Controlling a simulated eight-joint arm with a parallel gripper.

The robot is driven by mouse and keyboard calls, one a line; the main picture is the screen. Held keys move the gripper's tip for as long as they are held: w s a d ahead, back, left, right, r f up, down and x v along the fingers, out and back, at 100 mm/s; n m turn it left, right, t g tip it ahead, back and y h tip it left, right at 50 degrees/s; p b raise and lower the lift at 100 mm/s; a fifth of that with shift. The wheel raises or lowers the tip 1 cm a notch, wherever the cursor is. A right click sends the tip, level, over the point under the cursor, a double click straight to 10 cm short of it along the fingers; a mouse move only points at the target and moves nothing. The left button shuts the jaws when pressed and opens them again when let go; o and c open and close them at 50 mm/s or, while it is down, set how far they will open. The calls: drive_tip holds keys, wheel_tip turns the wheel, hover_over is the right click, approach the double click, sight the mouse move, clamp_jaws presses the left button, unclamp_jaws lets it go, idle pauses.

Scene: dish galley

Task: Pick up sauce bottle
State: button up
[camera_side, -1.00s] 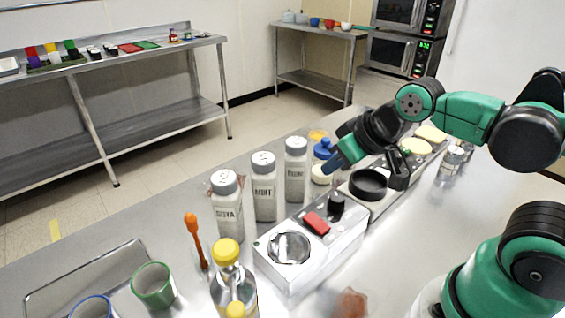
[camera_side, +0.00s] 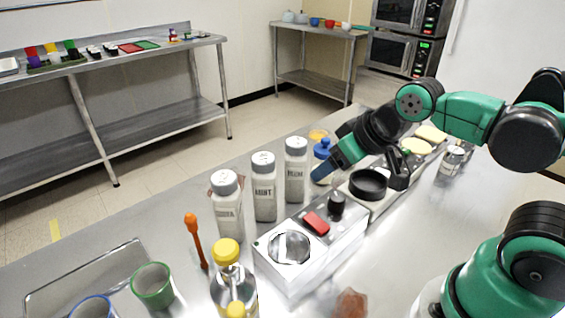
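I cannot tell for sure which bottle is the sauce bottle. My gripper points down and left beside this container, above the far end of the counter, well away from the yellow-capped bottle. Whether it touches the container, and how far its fingers are spread, cannot be made out.
Three labelled grey-lidded shakers (camera_side: 265,190) stand in a row left of my gripper. A silver box with a red switch (camera_side: 316,222) and a black bowl (camera_side: 368,185) are close by. An orange utensil (camera_side: 196,240), a green cup (camera_side: 153,286) and a tray (camera_side: 60,296) are front left.

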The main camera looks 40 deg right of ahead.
drive_tip(key=o, duration=0.3)
drive_tip(key=shift+r, duration=0.1)
